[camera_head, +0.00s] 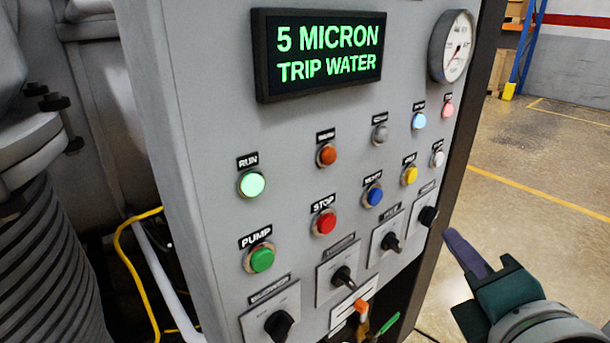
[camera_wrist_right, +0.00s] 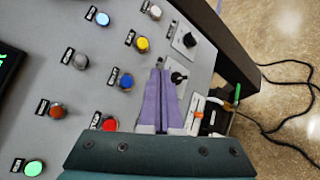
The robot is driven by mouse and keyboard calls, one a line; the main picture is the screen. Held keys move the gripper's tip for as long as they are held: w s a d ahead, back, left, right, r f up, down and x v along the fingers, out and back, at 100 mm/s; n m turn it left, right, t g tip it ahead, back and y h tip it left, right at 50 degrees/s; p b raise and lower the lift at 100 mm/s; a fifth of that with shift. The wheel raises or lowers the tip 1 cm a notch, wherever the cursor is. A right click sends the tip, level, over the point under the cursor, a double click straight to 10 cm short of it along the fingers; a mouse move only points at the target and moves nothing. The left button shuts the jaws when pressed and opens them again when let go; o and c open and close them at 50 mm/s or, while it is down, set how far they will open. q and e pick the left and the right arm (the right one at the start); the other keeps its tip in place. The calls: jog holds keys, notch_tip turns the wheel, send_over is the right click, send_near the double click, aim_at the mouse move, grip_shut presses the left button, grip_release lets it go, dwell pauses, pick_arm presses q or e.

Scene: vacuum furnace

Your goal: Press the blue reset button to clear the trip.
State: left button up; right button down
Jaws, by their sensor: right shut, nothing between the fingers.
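The blue button (camera_head: 373,195) sits on the grey control panel (camera_head: 215,215), between the red stop button (camera_head: 324,223) and the yellow button (camera_head: 410,175). Its label is too small to read surely. The blue button also shows in the right wrist view (camera_wrist_right: 126,80), just left of the fingertips. The display (camera_head: 317,55) reads "5 MICRON TRIP WATER" in green. My right gripper (camera_head: 459,246) is shut and empty, at the right of the panel in the head view. In the right wrist view its purple fingers (camera_wrist_right: 160,75) are together. My left gripper is not in view.
Black rotary switches (camera_head: 343,276) line the panel below the buttons. The green pump button (camera_head: 261,258) and lit run lamp (camera_head: 252,184) are at left. A round gauge (camera_head: 452,47) is at upper right. Orange and green handles are low down. Open floor lies right.

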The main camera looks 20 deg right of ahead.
aim_at(376, 197)
jog(key=w+a, duration=0.3)
jog(key=w, duration=0.4)
jog(key=shift+w, duration=0.2)
dwell(0.8)
dwell(0.9)
jog(key=shift+w+b, duration=0.15)
jog(key=shift+b, duration=0.15)
jog(key=shift+w+a, duration=0.2)
jog(key=shift+w, duration=0.05)
jog(key=shift+w+a, duration=0.1)
jog(key=shift+w, duration=0.25)
dwell(0.5)
jog(key=shift+s, duration=0.15)
jog(key=shift+s+d, duration=0.3)
jog(key=shift+s, duration=0.3)
